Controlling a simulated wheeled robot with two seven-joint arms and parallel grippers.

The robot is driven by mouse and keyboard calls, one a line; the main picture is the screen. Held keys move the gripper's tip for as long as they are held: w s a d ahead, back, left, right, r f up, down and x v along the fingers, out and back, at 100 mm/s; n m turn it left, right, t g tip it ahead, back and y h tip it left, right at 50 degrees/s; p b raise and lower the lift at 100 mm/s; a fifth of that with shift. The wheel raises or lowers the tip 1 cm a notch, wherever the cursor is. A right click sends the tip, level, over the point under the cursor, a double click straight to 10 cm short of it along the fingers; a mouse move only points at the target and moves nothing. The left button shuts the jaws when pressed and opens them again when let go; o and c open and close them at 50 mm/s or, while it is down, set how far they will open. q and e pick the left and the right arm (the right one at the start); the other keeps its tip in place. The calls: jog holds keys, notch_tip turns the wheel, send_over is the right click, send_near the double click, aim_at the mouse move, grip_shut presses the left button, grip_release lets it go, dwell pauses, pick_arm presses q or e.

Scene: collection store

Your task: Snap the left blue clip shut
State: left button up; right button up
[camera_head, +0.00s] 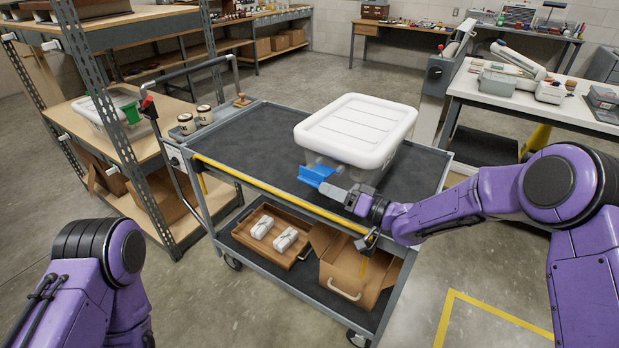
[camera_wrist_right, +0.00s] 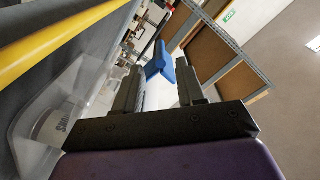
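A clear plastic box (camera_head: 352,172) with a thick white lid (camera_head: 356,128) stands on the top of a grey cart (camera_head: 255,150). A blue clip (camera_head: 317,175) sticks outward at the box's near left side, so it looks open. My right gripper (camera_head: 328,188) is right beside the clip. In the right wrist view, its fingers (camera_wrist_right: 158,78) are apart, with the blue clip (camera_wrist_right: 160,62) just beyond and partly behind the tips. I cannot tell whether they touch. Any other clip is hidden. My left arm is at lower left; its gripper is outside the view.
A yellow rail (camera_head: 280,194) runs along the cart's near edge, under my right forearm. A wooden tray (camera_head: 268,237) and a cardboard box (camera_head: 352,270) are on the lower shelf. The cart top between jars and box is clear.

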aim_at(309, 181)
jog(key=p+x, duration=0.1)
jog(key=x, duration=0.6)
jog(key=shift+s+a+r, duration=0.1)
jog(key=shift+s, duration=0.05)
